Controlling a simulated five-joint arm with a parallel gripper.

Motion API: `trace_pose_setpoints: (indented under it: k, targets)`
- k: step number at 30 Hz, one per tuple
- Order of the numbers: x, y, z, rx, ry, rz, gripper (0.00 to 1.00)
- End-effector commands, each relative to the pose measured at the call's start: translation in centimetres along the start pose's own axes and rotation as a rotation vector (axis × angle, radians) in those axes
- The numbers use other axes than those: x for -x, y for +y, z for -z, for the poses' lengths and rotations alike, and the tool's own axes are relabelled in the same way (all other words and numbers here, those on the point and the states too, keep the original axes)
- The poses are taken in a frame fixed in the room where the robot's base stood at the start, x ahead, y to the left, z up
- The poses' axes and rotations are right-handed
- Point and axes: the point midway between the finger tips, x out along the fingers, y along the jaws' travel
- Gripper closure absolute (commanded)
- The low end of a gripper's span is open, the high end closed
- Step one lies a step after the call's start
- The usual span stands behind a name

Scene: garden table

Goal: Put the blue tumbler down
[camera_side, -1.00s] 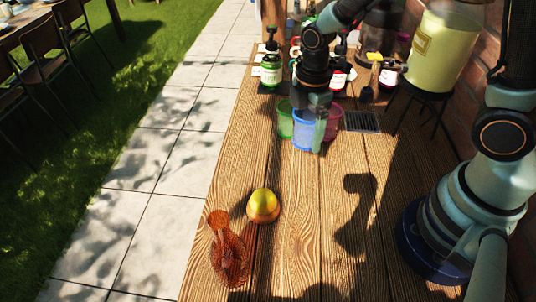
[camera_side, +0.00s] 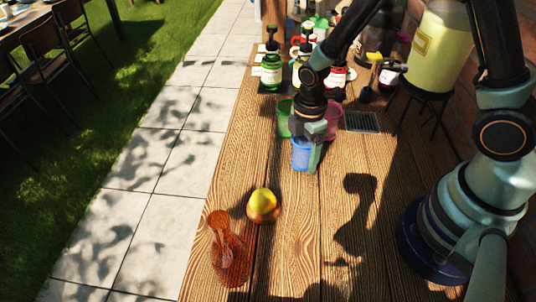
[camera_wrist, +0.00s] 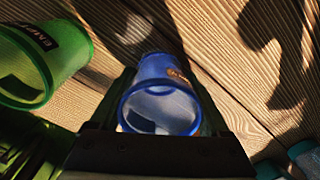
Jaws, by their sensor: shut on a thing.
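The blue tumbler (camera_side: 301,153) is in my gripper (camera_side: 309,150), which is shut on it in the side view. In the wrist view the blue tumbler (camera_wrist: 160,104) sits upright between the two fingers (camera_wrist: 161,110), its open rim toward the camera. I cannot tell whether its base touches the wooden table (camera_side: 290,230). A green tumbler (camera_side: 284,118) stands behind it to the left, and it fills the left of the wrist view (camera_wrist: 42,62). A pink tumbler (camera_side: 332,118) stands behind to the right, partly hidden by my gripper.
Pump bottles (camera_side: 271,68) stand at the back. A metal grate (camera_side: 361,121) lies right of the tumblers. The table's middle is clear.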

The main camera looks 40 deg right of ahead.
Motion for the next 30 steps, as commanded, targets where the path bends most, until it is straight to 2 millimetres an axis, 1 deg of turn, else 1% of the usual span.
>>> trace_pose_setpoints:
  k: [2, 3, 4, 12, 17, 20, 30]
  targets:
    - [-0.3, 0.0, 0.0, 0.000, -0.001, 0.002, 0.75]
    - [-0.2, 0.0, 0.0, 0.000, 0.000, 0.001, 0.05]
    - [-0.2, 0.0, 0.0, 0.000, 0.000, 0.001, 0.00]
    - [-0.1, 0.0, 0.0, 0.000, 0.000, 0.000, 0.00]
    - [1.1, 0.1, 0.0, 0.000, 0.001, -0.003, 0.00]
    - [2.5, 0.1, 0.1, 0.000, 0.002, -0.006, 0.00]
    - [8.7, 0.1, 0.0, 0.000, 0.002, -0.005, 0.00]
